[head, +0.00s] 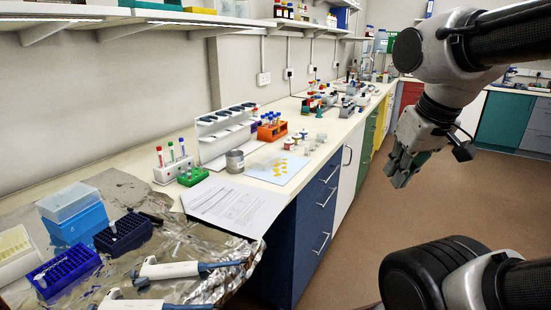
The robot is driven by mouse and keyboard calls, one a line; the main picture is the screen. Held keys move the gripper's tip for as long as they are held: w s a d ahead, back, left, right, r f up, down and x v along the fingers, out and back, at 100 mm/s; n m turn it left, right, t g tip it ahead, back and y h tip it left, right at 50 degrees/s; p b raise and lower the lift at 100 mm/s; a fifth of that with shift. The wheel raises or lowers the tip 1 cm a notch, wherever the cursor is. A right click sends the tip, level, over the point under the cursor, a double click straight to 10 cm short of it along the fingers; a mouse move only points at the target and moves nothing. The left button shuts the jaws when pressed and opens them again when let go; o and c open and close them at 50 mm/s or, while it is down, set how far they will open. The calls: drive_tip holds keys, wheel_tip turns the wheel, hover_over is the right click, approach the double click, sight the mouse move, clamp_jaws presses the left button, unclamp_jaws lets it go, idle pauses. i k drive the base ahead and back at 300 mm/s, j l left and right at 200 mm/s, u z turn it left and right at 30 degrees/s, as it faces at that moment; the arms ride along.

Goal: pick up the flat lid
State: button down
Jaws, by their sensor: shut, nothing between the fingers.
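I cannot make out a flat lid for certain. A clear, pale-blue cover (64,201) sits on the blue box (77,225) on the foil at the left; it looks tall rather than flat. My gripper (398,180) hangs at the right, in the air over the brown floor, in front of the bench drawers and well away from the bench-top things. Its fingers point down and are shut with nothing between them.
Dark-blue racks (64,270) and pipettes (178,270) lie on crumpled foil (190,243) at the front left. Paper sheets (235,205), a metal can (235,161), tube racks and a pale sheet with yellow pieces (279,168) are on the bench. The floor (345,225) is clear.

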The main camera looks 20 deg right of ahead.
sight(264, 160)
drive_tip(key=u, duration=1.9)
drive_tip(key=l+z, duration=0.15)
drive_tip(key=l, duration=0.35)
drive_tip(key=l+z, duration=0.1)
drive_tip(key=l, duration=0.4)
drive_tip(key=l+z, duration=0.15)
drive_tip(key=l, duration=0.35)
drive_tip(key=l+z, duration=0.15)
drive_tip(key=l, duration=0.35)
drive_tip(key=i+l+z, duration=0.1)
drive_tip(key=l, duration=0.4)
drive_tip(key=i+l+z, duration=0.15)
drive_tip(key=l, duration=0.35)
drive_tip(key=i+l+z, duration=0.15)
drive_tip(key=l, duration=0.35)
drive_tip(key=k, duration=0.05)
